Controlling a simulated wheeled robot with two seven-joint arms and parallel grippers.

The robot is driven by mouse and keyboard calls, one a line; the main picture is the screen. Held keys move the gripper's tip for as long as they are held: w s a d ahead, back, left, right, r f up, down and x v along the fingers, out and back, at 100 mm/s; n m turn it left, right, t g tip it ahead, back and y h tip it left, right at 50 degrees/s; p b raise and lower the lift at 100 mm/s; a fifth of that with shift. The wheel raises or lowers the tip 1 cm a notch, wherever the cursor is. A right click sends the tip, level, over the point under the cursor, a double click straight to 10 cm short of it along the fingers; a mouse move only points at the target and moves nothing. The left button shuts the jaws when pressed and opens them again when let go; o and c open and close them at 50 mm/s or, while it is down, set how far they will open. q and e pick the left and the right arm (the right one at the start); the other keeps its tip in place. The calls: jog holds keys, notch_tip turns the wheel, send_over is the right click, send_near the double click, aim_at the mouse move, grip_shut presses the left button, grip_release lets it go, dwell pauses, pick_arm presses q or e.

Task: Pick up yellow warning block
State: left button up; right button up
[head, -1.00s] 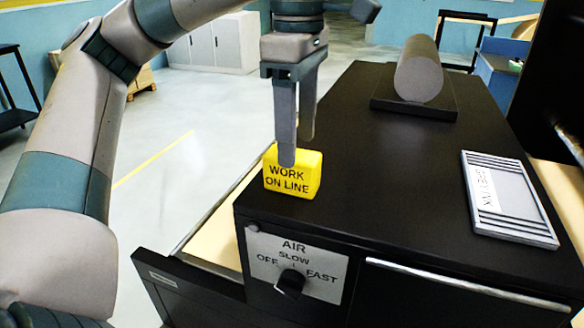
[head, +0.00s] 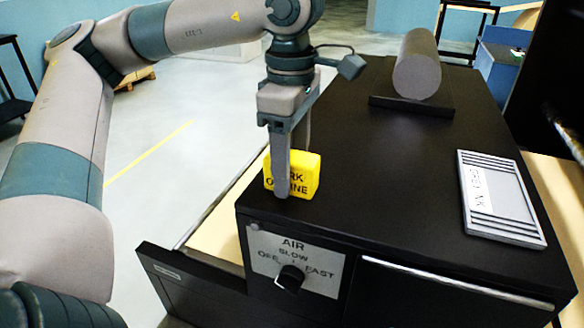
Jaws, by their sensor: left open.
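The yellow warning block (head: 305,176) sits upright on the black cabinet top near its left front edge. Its lettering is partly covered by a finger. My left gripper (head: 290,178) points down at the block and is open. One finger hangs in front of the block's near face, low down toward the cabinet top. The other finger shows only in its upper part; its tip is hidden behind the block. The block lies between the fingers as seen here, but I cannot tell whether they touch it. My right gripper is not in view.
A grey roll (head: 417,66) rests on a black stand at the back of the cabinet top (head: 390,160). A grey slatted plate (head: 499,198) lies at the right. An air knob (head: 290,279) is on the front. An open drawer (head: 190,265) juts out at the left.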

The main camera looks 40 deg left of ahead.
aim_at(297, 156)
pick_arm(q)
jog(key=c, duration=1.2)
jog(key=shift+r, duration=0.1)
jog(key=shift+r+b, duration=0.45)
jog(key=r, duration=0.1)
jog(key=r+b, duration=0.2)
jog(key=shift+w+d+r, duration=0.1)
jog(key=shift+w+d, duration=0.15)
jog(key=shift+d, duration=0.1)
jog(key=w+d+r+b, duration=0.2)
jog(key=w+d+r, duration=0.4)
jog(key=w+d, duration=0.1)
jog(key=shift+w+d+r+b, duration=0.2)
jog(key=shift+d+r+b, duration=0.15)
jog(key=shift+d, duration=0.2)
